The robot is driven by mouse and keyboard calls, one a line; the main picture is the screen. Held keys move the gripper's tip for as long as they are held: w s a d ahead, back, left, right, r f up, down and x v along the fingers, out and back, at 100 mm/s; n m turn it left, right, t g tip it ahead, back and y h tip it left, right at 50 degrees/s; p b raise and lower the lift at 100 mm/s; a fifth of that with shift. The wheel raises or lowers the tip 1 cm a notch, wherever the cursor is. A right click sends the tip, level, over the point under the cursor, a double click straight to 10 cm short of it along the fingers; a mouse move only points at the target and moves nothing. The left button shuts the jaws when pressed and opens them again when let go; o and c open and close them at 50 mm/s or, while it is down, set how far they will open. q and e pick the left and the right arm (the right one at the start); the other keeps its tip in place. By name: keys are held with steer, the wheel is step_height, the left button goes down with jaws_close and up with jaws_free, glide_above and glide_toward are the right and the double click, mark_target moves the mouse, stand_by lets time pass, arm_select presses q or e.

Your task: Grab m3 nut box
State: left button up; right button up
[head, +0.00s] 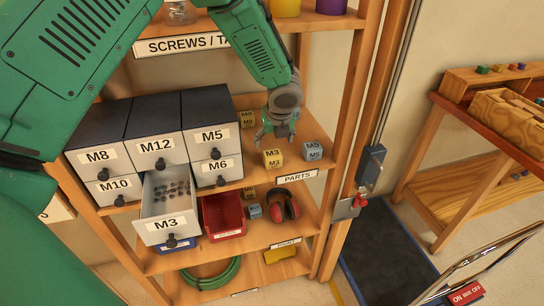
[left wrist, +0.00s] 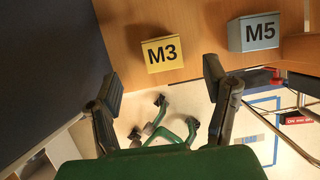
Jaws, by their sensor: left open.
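The M3 nut box is a small yellow cube marked M3 (head: 272,158) on the middle shelf, near its front edge; it also shows in the left wrist view (left wrist: 164,53). My left gripper (head: 277,134) is open and empty, just above and behind the box in the head view. In the left wrist view its two fingers (left wrist: 166,98) are spread, with the box ahead of the gap between them and nothing held. A grey-blue M5 box (head: 312,151) stands to the right of the M3 box, apart from it. My right gripper is not in view.
A drawer marked M3 (head: 168,208) is pulled out from the cabinet, left of the boxes. A red bin (head: 222,215) and red earmuffs (head: 283,205) sit below. The shelf's wooden upright (head: 345,140) is at the right.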

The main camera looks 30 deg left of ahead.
mark_target(274, 154)
arm_select(q)
steer(key=x, duration=0.4)
steer(key=shift+d, duration=0.3)
steer(key=x, duration=0.5)
steer(key=shift+s+d+f+p, duration=0.25)
steer(key=shift+f+p, duration=0.05)
steer(key=shift+p, duration=0.05)
steer(key=shift+a, duration=0.15)
steer(key=c, duration=1.5)
